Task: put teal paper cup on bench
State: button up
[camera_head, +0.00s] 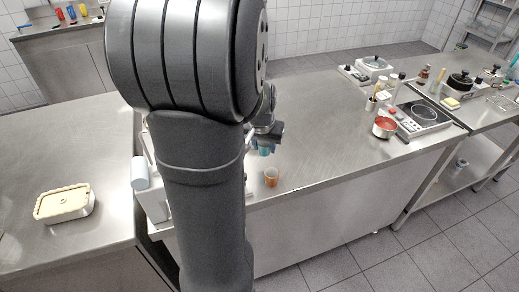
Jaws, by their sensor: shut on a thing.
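The teal paper cup (264,151) shows as a small blue-green patch at my gripper (266,141), just right of my large arm link. My gripper is shut on the cup. Most of the cup is hidden behind the gripper and the arm. The steel bench (325,135) stretches out to the right of my arm. I cannot tell whether the cup touches the bench top or is held just above it.
An orange cup (271,177) stands near the bench's front edge, close below my gripper. A pie (64,203) sits on the left counter (60,135). The bench's middle is clear.

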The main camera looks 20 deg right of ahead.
aim_at(261, 162)
jog(key=shift+w+a+f, duration=0.3)
jog(key=shift+w+f, duration=0.15)
jog(key=shift+w, duration=0.05)
jog(key=shift+f, duration=1.95)
jog(key=shift+f, duration=0.1)
jog(key=o, duration=1)
jog(key=v, duration=1.2)
